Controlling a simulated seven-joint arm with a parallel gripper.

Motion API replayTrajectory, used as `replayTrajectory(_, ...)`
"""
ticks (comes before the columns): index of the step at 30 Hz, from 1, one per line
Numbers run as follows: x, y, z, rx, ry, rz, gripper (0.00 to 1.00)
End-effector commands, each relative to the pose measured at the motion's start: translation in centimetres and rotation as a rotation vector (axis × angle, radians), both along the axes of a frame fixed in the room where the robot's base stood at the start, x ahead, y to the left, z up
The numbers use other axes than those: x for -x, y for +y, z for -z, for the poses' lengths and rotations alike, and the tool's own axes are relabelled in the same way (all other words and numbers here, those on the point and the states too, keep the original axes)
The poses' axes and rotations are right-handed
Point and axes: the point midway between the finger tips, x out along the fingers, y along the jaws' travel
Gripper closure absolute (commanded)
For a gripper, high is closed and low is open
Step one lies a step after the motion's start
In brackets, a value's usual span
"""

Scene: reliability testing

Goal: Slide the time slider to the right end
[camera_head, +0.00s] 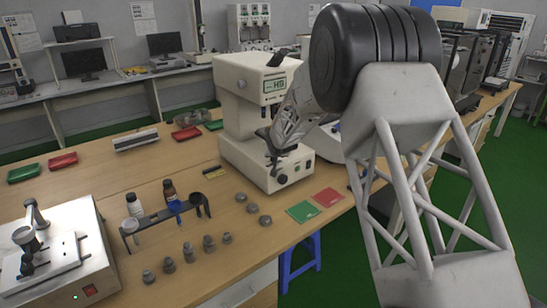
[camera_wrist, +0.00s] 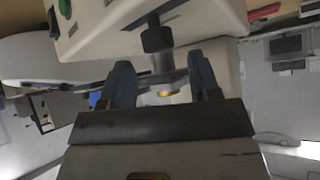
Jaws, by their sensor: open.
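The cream hardness tester (camera_head: 243,115) stands on the wooden bench in the head view, with a display and a lower front panel. A black knob (camera_head: 282,179) and a green button (camera_head: 297,168) show on that panel. I cannot make out the time slider for certain. My gripper (camera_head: 277,150) is in front of the tester, above the panel. In the wrist view, my gripper (camera_wrist: 162,85) is open, with a metal post (camera_wrist: 162,62) of the tester showing between its blue-grey fingers. I cannot tell whether they touch it. My arm hides the tester's right side.
Several grey metal samples (camera_head: 209,243) stand on the bench in front. A black rack (camera_head: 160,217) with bottles and a metal polishing machine (camera_head: 60,255) are at left. Green (camera_head: 302,211) and red (camera_head: 328,197) mats lie near the bench edge.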

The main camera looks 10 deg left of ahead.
Motion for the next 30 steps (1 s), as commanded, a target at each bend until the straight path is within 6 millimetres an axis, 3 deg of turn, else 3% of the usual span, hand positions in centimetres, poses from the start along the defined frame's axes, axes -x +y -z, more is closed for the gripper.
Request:
replayTrajectory(15, 1.7, 0.6, -4.5, 0.099, 0.364, 0.19, 0.44)
replayTrajectory(30, 2.3, 0.7, -5.3, 0.116, 0.419, 0.22, 0.44)
